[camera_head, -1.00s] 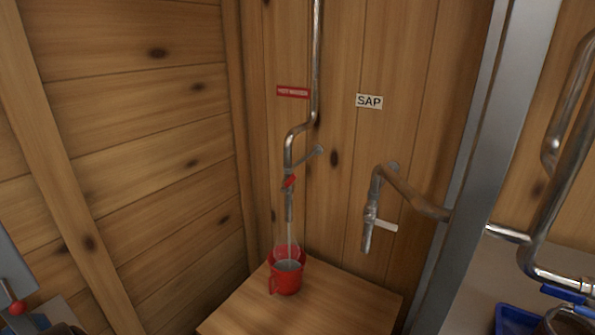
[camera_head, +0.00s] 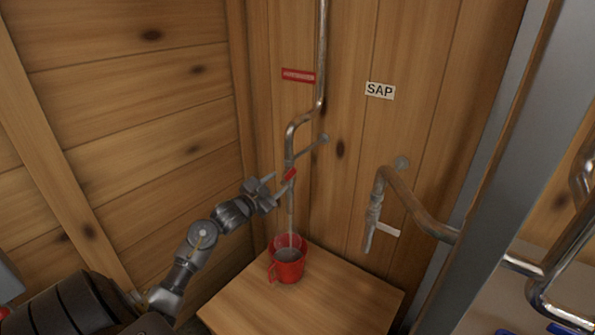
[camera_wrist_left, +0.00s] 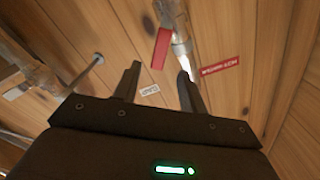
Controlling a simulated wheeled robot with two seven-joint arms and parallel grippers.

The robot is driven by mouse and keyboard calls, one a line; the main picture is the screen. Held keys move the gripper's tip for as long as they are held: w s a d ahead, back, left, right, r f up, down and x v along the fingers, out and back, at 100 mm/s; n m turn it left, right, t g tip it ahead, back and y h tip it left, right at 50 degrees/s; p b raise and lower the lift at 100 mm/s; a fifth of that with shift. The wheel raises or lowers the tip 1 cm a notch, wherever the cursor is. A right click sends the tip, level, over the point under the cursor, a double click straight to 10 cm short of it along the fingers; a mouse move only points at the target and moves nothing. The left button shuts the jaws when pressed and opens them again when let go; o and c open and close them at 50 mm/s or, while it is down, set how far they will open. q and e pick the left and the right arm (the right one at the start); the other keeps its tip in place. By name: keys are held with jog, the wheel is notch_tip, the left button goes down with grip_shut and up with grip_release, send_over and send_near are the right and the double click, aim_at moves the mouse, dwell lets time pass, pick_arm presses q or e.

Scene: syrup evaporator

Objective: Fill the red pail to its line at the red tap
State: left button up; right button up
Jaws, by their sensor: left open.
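The red pail (camera_head: 287,270) stands upright on a wooden stand under the red tap. A thin stream (camera_head: 291,222) runs from the spout into it, and liquid shows inside; I cannot make out the fill line. The tap's red handle (camera_head: 290,175) sits on the metal pipe, and it also shows in the left wrist view (camera_wrist_left: 161,48). My left gripper (camera_head: 275,190) is open and empty, close beside the handle. In the left wrist view, the handle lies just beyond and between the spread fingertips (camera_wrist_left: 158,72). My right gripper is out of view.
A second tap with a pale handle (camera_head: 387,229) is right of the red one, under a SAP sign (camera_head: 380,91). A red label (camera_head: 298,76) is on the wall. The wooden stand (camera_head: 340,298) has bare room right of the pail. A metal post (camera_head: 470,180) rises at right.

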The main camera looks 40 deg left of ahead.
aim_at(291, 173)
pick_arm(q)
jog(key=w+p, duration=0.1)
jog(key=w, duration=0.7)
jog(key=shift+w+a, duration=0.15)
jog(key=shift+w, duration=0.2)
jog(key=shift+w+f, duration=0.1)
jog(key=shift+w, duration=0.55)
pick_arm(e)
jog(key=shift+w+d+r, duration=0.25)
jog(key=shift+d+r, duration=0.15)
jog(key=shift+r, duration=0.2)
pick_arm(q)
jog(key=shift+c, duration=0.4)
